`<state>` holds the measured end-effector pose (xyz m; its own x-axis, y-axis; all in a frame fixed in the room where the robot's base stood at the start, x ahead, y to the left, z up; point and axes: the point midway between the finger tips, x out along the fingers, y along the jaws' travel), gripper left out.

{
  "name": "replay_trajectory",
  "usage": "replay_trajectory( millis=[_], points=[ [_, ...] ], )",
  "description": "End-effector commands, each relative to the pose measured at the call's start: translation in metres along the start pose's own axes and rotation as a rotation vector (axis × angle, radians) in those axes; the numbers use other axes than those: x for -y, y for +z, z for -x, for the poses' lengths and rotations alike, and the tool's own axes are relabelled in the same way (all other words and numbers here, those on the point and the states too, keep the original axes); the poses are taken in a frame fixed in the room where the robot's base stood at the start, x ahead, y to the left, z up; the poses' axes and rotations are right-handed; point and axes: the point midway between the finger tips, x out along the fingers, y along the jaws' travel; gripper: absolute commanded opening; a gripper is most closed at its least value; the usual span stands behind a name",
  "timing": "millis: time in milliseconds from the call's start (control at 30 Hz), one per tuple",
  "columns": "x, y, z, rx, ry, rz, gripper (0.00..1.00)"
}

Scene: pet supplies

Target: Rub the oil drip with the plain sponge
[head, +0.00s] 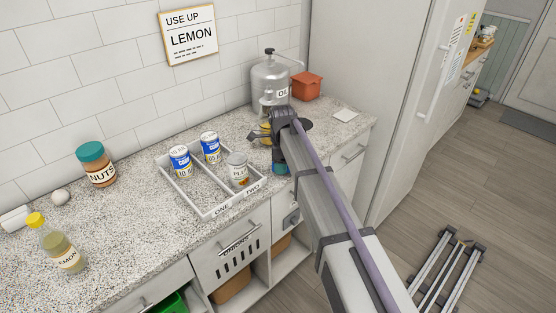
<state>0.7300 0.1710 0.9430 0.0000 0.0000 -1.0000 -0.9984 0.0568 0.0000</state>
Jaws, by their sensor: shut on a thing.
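My gripper (264,137) is over the counter in front of the metal oil canister (271,80), which is labelled OIL. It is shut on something. A small yellow piece (265,130) shows at its fingers and may be the sponge, but most of it is hidden by the gripper. I cannot make out the oil drip; my gripper and arm cover part of the counter below the canister. A blue-teal thing (280,168) shows just below the gripper, partly hidden, and I cannot tell what it is.
A white divided tray (207,198) marked ONE and TWO holds several cans, left of the gripper. A terracotta-coloured box (306,86) and a white square (345,115) lie to the right. A nuts jar (96,164) and lemon bottle (58,247) stand left.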

Motion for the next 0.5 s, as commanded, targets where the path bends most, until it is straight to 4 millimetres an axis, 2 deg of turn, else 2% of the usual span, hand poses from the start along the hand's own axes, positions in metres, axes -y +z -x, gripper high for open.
replay_trajectory(
  millis=[33,500],
  points=[
    [0.0,0.0,0.011,0.0,0.0,-0.001,0.42],
    [0.002,-0.004,0.053,0.0,0.0,-0.006,0.42]
  ],
)
